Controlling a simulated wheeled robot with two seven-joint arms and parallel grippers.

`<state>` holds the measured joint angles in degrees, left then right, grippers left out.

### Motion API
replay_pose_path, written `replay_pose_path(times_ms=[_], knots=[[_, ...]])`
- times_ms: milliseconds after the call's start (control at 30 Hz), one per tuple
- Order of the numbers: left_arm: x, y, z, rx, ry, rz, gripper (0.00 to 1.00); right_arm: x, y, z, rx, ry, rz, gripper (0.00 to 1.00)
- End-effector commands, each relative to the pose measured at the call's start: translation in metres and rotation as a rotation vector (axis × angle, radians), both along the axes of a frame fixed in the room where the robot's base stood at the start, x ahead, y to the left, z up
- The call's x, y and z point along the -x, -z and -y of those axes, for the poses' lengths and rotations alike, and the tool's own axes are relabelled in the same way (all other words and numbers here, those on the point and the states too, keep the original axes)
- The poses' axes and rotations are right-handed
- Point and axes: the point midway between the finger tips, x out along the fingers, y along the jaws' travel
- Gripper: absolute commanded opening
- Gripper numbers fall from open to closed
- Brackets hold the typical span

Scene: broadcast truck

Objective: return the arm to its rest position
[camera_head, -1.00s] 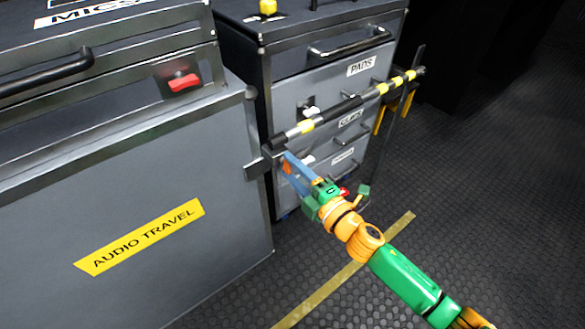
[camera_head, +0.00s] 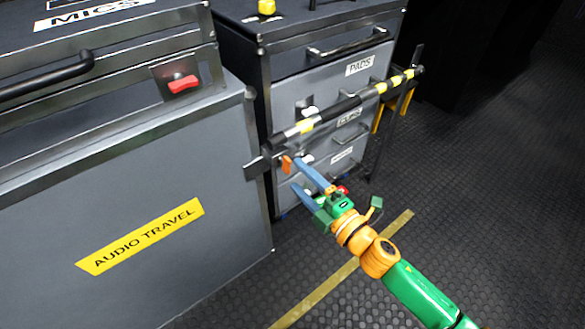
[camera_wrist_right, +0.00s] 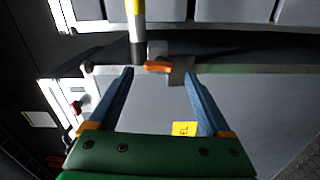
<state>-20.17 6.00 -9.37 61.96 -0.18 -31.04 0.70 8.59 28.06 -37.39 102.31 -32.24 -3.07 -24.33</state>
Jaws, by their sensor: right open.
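My right gripper (camera_head: 294,172) is green and orange with two blue fingers. It is open and empty, with its fingers spread, just in front of the near end of the striped bar. In the right wrist view the open fingers (camera_wrist_right: 158,78) point toward a small orange lever (camera_wrist_right: 158,67). This lever (camera_head: 286,164) sits at the bracket by the bar's near end, and I see no finger closed on it. The black bar with yellow and white bands (camera_head: 345,108) lies across the drawer fronts. My left gripper is out of view.
A grey case labelled AUDIO TRAVEL (camera_head: 225,240) stands close on the left, with a red switch (camera_head: 183,84) on its upper part. A drawer cabinet labelled PADS (camera_head: 325,68) stands behind the bar. The dark textured floor (camera_head: 490,200) is clear on the right.

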Motion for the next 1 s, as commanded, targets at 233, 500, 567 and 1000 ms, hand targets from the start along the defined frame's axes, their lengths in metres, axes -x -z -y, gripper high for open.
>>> replay_pose_path(times_ms=[233, 500, 567, 1000], knots=[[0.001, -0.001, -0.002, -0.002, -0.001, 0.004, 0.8, 0.027, 0.0, 0.019, 0.001, -0.001, -0.001, 0.82], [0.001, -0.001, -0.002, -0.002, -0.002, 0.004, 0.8, 0.027, 0.0, 0.019, 0.001, -0.001, 0.001, 0.82], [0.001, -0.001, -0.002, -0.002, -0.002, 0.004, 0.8, 0.027, 0.0, 0.019, 0.001, -0.001, 0.001, 0.82], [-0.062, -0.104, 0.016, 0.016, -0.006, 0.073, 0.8, 0.056, 0.068, 0.111, -0.497, 0.678, -0.683, 0.82]])
